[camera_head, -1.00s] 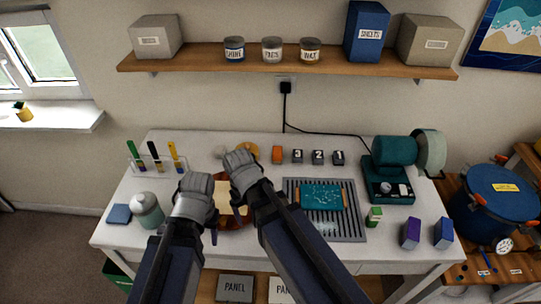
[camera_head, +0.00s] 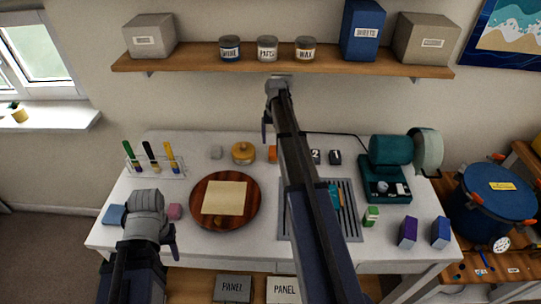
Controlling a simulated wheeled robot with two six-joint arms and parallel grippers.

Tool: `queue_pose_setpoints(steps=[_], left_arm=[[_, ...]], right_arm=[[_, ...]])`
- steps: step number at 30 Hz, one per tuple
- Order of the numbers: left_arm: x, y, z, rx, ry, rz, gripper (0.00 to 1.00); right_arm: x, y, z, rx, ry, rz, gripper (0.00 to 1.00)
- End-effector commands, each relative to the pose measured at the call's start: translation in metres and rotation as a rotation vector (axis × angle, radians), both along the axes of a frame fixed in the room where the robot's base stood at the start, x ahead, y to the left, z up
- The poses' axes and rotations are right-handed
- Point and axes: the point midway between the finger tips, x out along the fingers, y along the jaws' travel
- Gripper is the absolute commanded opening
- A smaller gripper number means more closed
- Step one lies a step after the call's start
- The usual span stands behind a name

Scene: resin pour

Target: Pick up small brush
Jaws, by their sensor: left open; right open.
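Several thin brush-like tools stand upright in a clear rack (camera_head: 158,172) at the table's back left: a green one (camera_head: 129,152), a black one (camera_head: 149,152) and a yellow one (camera_head: 169,152). Which is the small brush I cannot tell. My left gripper (camera_head: 146,208) is open, below the rack, over the table's front left. It hides the bottle seen there earlier. My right gripper (camera_head: 278,90) is open, raised near the shelf's front edge, far from the rack. Its arm crosses the middle of the table.
A round wooden board (camera_head: 245,215) holds a pale sheet (camera_head: 224,198). A blue block (camera_head: 115,214) and a pink block (camera_head: 174,211) flank my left gripper. A slotted grey tray (camera_head: 349,225) is partly hidden by my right arm. A shelf (camera_head: 190,60) hangs behind.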

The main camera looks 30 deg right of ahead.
Motion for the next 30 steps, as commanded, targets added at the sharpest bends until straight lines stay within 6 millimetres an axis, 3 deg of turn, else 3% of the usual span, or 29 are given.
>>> queue_pose_setpoints(steps=[6, 17, 30], left_arm=[[0.0, 0.0, -0.023, 0.0, 0.0, 0.001, 0.5], [0.0, 0.0, -0.032, 0.0, 0.0, 0.001, 0.5], [0.0, 0.0, -0.077, 0.0, 0.0, 0.001, 0.5]], right_arm=[[0.0, 0.001, -0.023, 0.0, 0.0, 0.001, 0.88], [0.002, 0.001, -0.032, 0.0, 0.0, 0.002, 0.88], [0.006, 0.002, -0.077, 0.0, 0.0, 0.002, 0.88]])
